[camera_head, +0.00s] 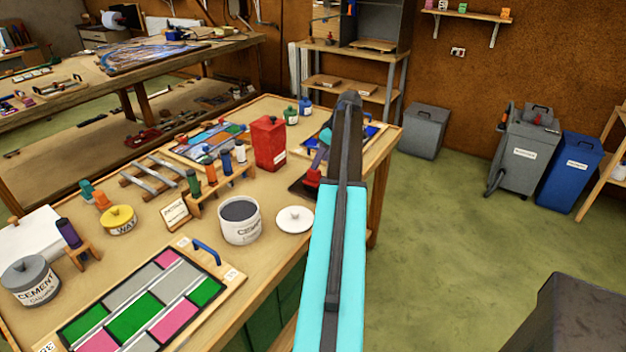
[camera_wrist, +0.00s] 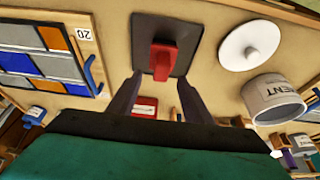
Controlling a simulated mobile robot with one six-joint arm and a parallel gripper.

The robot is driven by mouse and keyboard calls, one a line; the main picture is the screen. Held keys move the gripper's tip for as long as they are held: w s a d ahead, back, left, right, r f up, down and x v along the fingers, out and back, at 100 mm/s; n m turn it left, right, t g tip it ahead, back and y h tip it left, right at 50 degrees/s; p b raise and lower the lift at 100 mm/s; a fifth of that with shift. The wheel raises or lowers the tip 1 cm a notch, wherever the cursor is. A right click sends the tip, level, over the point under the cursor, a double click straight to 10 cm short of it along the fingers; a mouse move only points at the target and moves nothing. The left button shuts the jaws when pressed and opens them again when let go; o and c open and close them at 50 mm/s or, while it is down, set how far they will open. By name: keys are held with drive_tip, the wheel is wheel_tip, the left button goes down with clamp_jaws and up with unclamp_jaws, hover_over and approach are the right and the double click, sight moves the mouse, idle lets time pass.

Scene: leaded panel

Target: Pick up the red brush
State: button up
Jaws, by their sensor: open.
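The red brush (camera_wrist: 163,58) sits on a dark flat pad (camera_wrist: 186,30) on the tabletop, near the top middle of the wrist view. In the head view the brush (camera_head: 312,177) shows only partly, just left of my arm, which hides the rest. My gripper (camera_wrist: 157,86) is open and empty in the wrist view. Its two dark fingers point toward the pad, one on each side of the brush's line. The fingers look apart from the brush; the exact gap is hard to tell.
A white lid (camera_head: 295,219) and a cement tub (camera_head: 239,222) stand near the brush. A red canister (camera_head: 268,143) stands behind it. A panel with blue and orange panes (camera_wrist: 45,55) lies to one side. A bottle rack (camera_head: 220,186) stands farther left.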

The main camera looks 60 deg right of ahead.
sight(314, 178)
drive_tip(key=shift+x, duration=0.85)
drive_tip(key=shift+w, duration=0.1)
drive_tip(key=shift+a+p+x, duration=0.2)
drive_tip(key=shift+p+x, duration=1)
drive_tip(key=shift+x, duration=1.4)
drive_tip(key=shift+w, duration=0.1)
drive_tip(key=shift+c, duration=0.2)
drive_tip(key=shift+r, duration=0.1)
clamp_jaws()
